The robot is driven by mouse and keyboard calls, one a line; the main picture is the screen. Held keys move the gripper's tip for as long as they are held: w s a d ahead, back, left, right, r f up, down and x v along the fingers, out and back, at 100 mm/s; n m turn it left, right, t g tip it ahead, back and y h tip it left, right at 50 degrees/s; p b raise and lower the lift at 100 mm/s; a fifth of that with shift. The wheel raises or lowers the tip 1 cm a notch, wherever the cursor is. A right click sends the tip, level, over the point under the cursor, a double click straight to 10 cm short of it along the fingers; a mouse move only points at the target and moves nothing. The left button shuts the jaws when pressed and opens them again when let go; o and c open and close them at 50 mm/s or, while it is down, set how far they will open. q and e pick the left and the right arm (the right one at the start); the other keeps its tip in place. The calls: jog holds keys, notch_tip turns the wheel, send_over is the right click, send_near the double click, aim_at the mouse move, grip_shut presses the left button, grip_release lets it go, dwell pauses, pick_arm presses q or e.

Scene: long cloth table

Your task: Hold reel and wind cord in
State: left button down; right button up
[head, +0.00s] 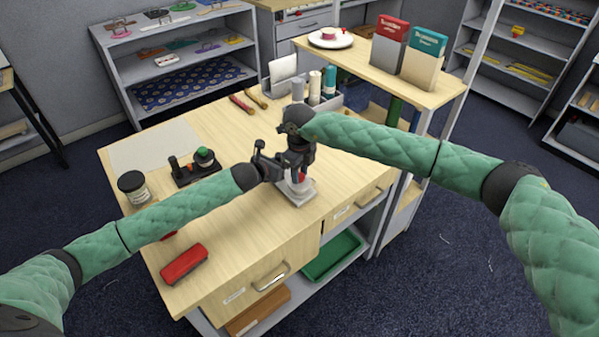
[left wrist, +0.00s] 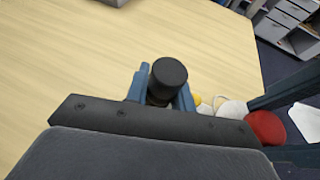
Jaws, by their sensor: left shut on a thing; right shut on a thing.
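The reel (head: 297,190) stands on a pale base near the table's front right edge, with a red part low down and its top hidden by my grippers. My left gripper (head: 274,168) is at its left side. In the left wrist view, its blue fingers (left wrist: 160,95) are shut around a black round knob (left wrist: 168,78). A red rounded part (left wrist: 266,128) and a pale disc beside it show at the right there. My right gripper (head: 298,158) is shut at the top of the reel; its fingertips and exact contact are hidden. I cannot make out the cord.
A red stapler-like object (head: 184,264) lies at the table's front left. A dark jar (head: 133,187) and a black device with a green knob (head: 204,157) stand behind my left forearm. Bottles in a grey caddy (head: 315,88) stand at the back. The table's middle is mostly clear.

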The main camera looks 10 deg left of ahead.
jog(key=m, duration=0.4)
jog(key=shift+m, duration=0.3)
jog(key=m, duration=0.4)
jog(key=shift+m, duration=0.3)
jog(key=o, duration=1)
jog(key=shift+r, duration=0.15)
notch_tip(320, 180, up, 12)
jog(key=shift+f, duration=0.15)
